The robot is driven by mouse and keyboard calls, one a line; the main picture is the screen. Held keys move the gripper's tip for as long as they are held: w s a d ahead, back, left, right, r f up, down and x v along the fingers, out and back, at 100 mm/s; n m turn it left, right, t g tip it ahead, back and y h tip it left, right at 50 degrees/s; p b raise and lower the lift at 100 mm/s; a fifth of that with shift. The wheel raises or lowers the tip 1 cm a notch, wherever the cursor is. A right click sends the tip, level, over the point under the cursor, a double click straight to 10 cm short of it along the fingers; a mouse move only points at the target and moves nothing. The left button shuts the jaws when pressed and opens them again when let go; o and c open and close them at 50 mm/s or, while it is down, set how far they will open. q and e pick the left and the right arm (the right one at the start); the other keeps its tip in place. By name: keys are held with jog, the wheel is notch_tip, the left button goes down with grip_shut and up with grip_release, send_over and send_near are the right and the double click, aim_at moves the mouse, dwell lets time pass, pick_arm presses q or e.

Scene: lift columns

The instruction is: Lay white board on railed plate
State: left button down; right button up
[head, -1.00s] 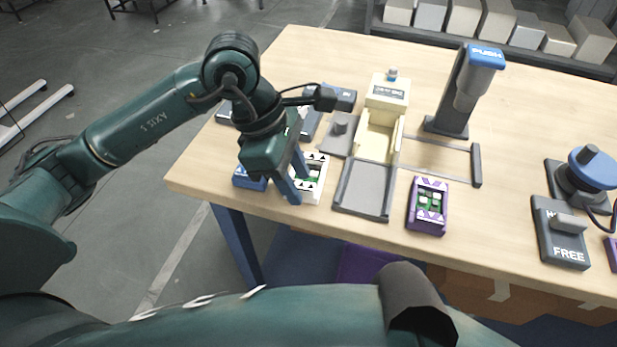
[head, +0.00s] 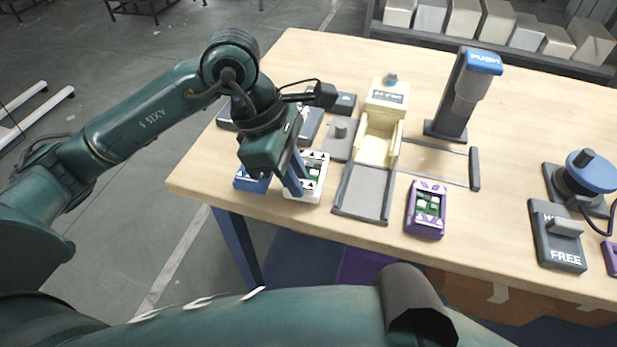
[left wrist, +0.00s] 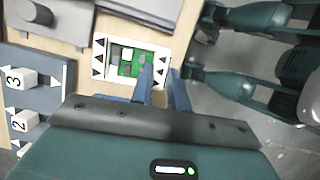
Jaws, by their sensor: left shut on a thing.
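The white board (head: 313,182) has black triangles on its ends and a green circuit in its middle. It is on the table's front left part. My left gripper (head: 299,186) points down at its left side, shut on it; the fingers hide part of it. In the left wrist view, the board (left wrist: 98,60) lies under the blue fingers (left wrist: 160,85). The railed plate (head: 362,194) is grey with dark side rails, empty, just right of the board in front of a cream machine. My right gripper is not in view.
A blue board (head: 250,180) sits left of the white one, and a purple board (head: 427,210) right of the plate. A grey knob block (head: 340,140) stands behind. A press column (head: 460,100) and a FREE switch box (head: 557,240) are farther right.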

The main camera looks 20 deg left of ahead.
pick_arm(q)
jog(key=shift+r+p, duration=1.05)
jog(key=shift+r, duration=1.25)
